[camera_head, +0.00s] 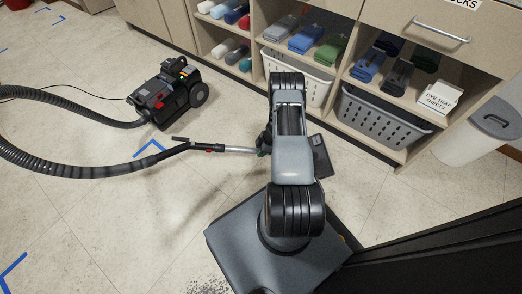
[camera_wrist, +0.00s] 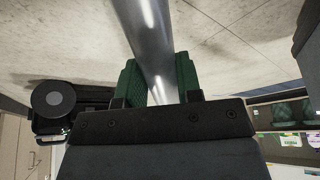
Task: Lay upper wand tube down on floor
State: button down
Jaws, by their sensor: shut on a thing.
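The upper wand tube (camera_head: 240,150) is a shiny metal tube running from the black curved vacuum handle (camera_head: 180,149) toward my arm. It looks close to level in the head view, above the pale tiled floor (camera_head: 150,205); its exact height is unclear. My gripper (camera_head: 264,143) is partly hidden by my arm. In the wrist view my gripper (camera_wrist: 160,82) is shut on the tube (camera_wrist: 146,30), with a green pad on either side of it. The tube's far end is hidden behind my arm.
The ribbed hose (camera_head: 70,168) links the handle to the black vacuum (camera_head: 170,95) at upper left. Shelves with baskets (camera_head: 383,120) and a white bin (camera_head: 485,130) line the back and right. A dark flat piece (camera_head: 321,155) lies right of my arm. Floor at left is open; grit (camera_head: 207,287) lies in front.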

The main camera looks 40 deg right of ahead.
jog(key=shift+f+b, duration=0.35)
jog(key=shift+f, duration=0.1)
jog(key=c, duration=1.1)
grip_release()
jog(key=o, duration=0.4)
jog(key=shift+r, duration=0.1)
jog(key=p+v, duration=0.6)
jog(key=v, duration=0.7)
jog(key=shift+d+r, duration=0.1)
jog(key=shift+r, duration=0.25)
